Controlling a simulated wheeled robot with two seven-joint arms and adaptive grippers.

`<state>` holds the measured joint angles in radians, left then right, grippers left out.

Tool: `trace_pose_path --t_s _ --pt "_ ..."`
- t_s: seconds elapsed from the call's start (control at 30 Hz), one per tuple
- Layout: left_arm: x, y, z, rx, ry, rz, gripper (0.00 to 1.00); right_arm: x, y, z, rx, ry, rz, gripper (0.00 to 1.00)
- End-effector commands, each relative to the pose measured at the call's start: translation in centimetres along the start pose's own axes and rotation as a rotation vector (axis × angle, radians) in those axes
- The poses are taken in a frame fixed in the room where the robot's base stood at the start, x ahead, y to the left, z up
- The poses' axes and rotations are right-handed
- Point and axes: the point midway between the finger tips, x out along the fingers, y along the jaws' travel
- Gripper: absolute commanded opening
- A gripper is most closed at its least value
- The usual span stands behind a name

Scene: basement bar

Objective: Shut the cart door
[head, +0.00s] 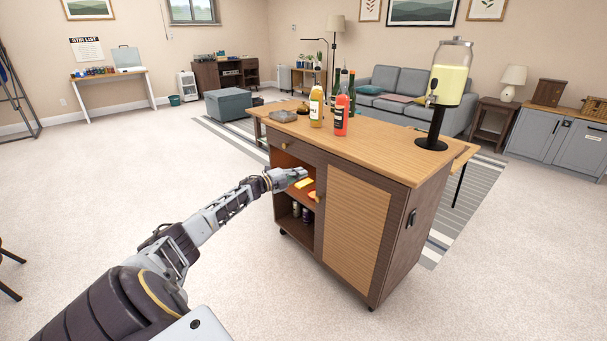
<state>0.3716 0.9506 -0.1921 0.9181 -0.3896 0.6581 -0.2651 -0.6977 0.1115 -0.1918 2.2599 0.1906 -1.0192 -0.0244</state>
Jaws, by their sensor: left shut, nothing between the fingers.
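The wooden cart (400,170) stands in the middle of the head view. Its front has an open compartment on the left, with yellow items (304,183) on the upper shelf and dark cans or jars (302,212) below. A tan woven door panel (355,226) in a dark frame covers the right part of the front. My left gripper (299,173) is shut and empty, in front of the upper part of the open compartment, left of the panel. I cannot tell whether it touches the cart. My right gripper is out of view.
Bottles (341,108), a grey ashtray-like dish (282,116) and a drink dispenser (447,80) stand on the cart top. A striped rug (465,205) lies behind the cart. The pale carpet (150,165) to the left and in front is clear.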

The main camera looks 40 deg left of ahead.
Motion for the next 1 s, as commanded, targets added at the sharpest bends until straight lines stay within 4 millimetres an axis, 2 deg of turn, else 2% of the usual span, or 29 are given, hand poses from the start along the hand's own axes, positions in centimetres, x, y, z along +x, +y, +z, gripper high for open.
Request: trace_pose_path --t_s 0.5,0.7,1.0 --pt "-5.0 0.0 3.9 0.001 -0.001 0.001 0.00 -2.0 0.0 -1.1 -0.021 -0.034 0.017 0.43" --pt "-5.9 0.0 4.5 0.000 0.000 0.000 0.00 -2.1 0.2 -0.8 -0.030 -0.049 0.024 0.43" --pt "-6.0 0.0 4.6 0.001 0.001 0.000 0.00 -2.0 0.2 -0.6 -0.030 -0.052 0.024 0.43"
